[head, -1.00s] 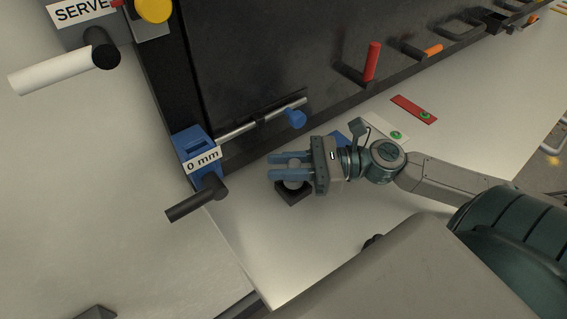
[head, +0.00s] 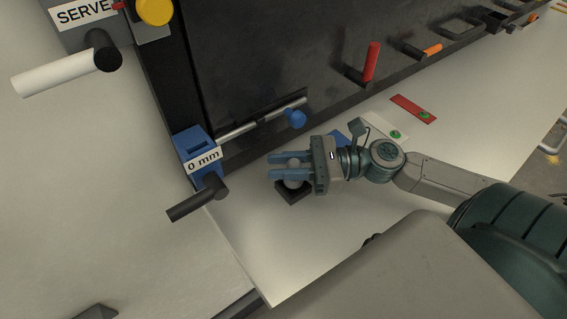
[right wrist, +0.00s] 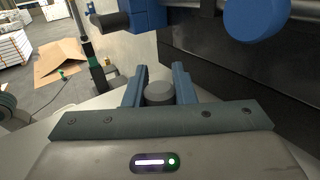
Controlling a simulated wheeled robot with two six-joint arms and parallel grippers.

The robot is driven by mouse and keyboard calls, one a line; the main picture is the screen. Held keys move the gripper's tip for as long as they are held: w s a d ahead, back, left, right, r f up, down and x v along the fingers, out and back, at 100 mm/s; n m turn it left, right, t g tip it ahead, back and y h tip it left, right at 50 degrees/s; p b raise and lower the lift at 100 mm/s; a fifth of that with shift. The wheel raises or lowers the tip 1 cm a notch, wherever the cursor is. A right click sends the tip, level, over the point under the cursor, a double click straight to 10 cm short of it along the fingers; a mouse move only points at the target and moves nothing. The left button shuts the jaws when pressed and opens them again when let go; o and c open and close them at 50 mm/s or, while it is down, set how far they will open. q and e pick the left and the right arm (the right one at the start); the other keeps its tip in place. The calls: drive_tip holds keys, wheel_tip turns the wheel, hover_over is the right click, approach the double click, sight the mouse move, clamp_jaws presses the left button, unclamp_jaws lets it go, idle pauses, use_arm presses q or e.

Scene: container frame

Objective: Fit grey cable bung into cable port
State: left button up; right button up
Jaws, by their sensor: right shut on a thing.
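The grey cable bung (head: 293,182) is a small rounded grey piece between the blue fingers of my right gripper (head: 273,167). The gripper is shut on it, just above or at a small dark square block (head: 288,196) on the pale surface. I cannot tell whether the bung is clear of the block. In the right wrist view the bung's round grey top (right wrist: 159,92) shows between the two fingers (right wrist: 157,82). I cannot pick out the cable port with certainty. My left gripper is not in view.
A black panel (head: 270,60) stands behind, with a blue bracket marked "0 mm" (head: 196,150), a metal rod and a blue knob (head: 295,118) near my gripper. A dark handle (head: 195,203) juts out left. Red (head: 413,108) and white strips lie right. The front surface is mostly clear.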

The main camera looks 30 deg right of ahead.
drive_tip(key=shift+f+b, duration=0.7)
drive_tip(key=shift+f, duration=0.5)
drive_tip(key=shift+s+a+f+b, duration=0.1)
drive_tip(key=shift+s+f+b, duration=0.15)
drive_tip(key=shift+f, duration=0.2)
drive_tip(key=o, duration=1)
drive_tip(key=shift+f, duration=0.1)
drive_tip(key=shift+o, duration=0.3)
drive_tip(key=shift+a, duration=0.1)
